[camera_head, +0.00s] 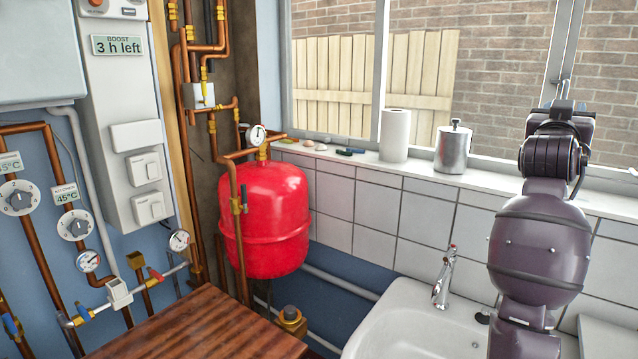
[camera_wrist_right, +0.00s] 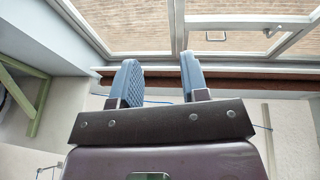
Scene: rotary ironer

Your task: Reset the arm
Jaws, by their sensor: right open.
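My right arm (camera_head: 540,240) rises on the right of the head view, in front of the sink and window. Its gripper is at the top, in front of the window, and shows only partly there. In the right wrist view my right gripper (camera_wrist_right: 158,82) has its two blue-grey ribbed fingers apart, with nothing between them. Beyond the fingers are a window and its frame. My left gripper is in neither view.
The windowsill (camera_head: 450,176) holds a paper roll (camera_head: 395,135) and a metal canister (camera_head: 453,149). A red tank (camera_head: 265,220), copper pipes and a wooden top (camera_head: 200,330) are left.

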